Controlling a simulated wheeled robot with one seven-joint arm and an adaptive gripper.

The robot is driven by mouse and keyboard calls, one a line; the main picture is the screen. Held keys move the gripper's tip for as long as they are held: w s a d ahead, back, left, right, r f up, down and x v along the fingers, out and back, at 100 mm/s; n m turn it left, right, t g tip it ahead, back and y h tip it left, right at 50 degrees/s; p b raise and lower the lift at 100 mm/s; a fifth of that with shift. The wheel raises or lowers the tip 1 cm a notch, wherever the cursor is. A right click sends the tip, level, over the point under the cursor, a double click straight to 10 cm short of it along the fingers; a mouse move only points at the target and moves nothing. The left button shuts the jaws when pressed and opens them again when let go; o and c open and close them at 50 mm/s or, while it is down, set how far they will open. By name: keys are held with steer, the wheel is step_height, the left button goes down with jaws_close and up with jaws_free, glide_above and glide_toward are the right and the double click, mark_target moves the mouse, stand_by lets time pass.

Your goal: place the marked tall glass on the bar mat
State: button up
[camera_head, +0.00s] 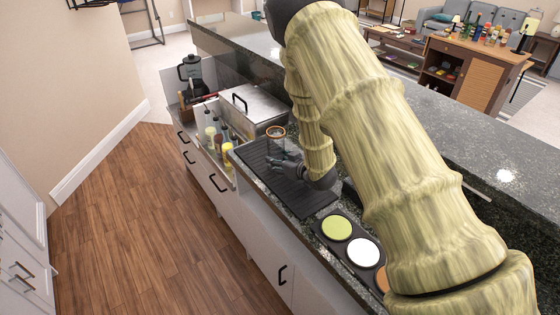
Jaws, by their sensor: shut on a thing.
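The tall glass (276,142) is clear with an orange-brown band at its rim and stands upright. My gripper (279,158) is shut on its lower part, with the arm reaching in from the right. The glass is over the far half of the dark ribbed bar mat (302,199). My gripper hides the glass's base, so I cannot tell whether it touches the mat.
A steel box with a black handle (252,103) stands just behind the mat. Several bottles (227,148) stand in a rack at its left. A tray with coloured round wells (337,228) lies nearer me. The raised granite counter (436,128) runs along the right.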

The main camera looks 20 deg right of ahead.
steer(key=o, duration=1.2)
steer(key=shift+r, duration=0.15)
steer(key=shift+s+d, duration=0.2)
steer(key=shift+s, duration=0.15)
steer(key=b+v, duration=0.3)
steer(key=v, duration=0.8)
steer(key=shift+s+r+b, duration=0.1)
steer(key=shift+b, duration=0.25)
